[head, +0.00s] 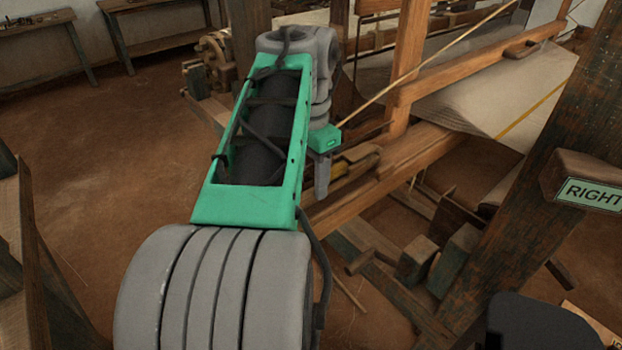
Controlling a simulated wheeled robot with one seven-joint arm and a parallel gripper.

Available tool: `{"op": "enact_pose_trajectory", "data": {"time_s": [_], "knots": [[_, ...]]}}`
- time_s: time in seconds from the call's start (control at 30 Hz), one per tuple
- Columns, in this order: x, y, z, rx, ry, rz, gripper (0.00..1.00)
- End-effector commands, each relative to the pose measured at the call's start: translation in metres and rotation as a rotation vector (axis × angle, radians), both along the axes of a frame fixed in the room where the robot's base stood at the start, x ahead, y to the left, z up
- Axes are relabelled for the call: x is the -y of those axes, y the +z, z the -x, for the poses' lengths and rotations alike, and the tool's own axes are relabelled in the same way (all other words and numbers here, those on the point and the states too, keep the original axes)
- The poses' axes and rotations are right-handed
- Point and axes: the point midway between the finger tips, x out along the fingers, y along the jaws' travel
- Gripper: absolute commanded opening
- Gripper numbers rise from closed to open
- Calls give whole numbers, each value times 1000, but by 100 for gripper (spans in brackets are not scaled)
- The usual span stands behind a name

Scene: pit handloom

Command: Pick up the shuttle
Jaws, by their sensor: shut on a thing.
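My gripper (322,178) shows in the middle of the head view, pointing down at the end of my grey and green arm. A grey finger is visible beside the loom's wooden beam. The shuttle (354,166), a small brown and yellowish piece, appears right beside the finger, at the left end of the beam. My gripper is shut on it. The contact itself and the shuttle's left part are hidden behind my finger and arm. I cannot tell whether the shuttle is clear of the beam.
The loom's long wooden beam (420,150) runs up to the right, with pale cloth (490,95) behind it. A thick dark post with a sign "RIGHT" (592,194) stands at right. Wooden treadle parts (418,258) lie low. The earth floor (90,165) at left is clear.

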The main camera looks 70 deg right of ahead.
Motion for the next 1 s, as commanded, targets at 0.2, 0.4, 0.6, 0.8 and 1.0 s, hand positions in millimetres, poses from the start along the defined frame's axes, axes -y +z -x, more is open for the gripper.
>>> {"op": "enact_pose_trajectory", "data": {"time_s": [0.2, 0.4, 0.6, 0.8, 1.0], "knots": [[-2, 36, 16, 1, -4, 3, 0], [-7, 72, 44, 1, -6, 3, 0], [-15, 94, 91, 1, -9, 3, 0], [-22, 108, 128, 0, -5, 2, 0], [-24, 110, 139, 0, -1, 2, 0]]}}
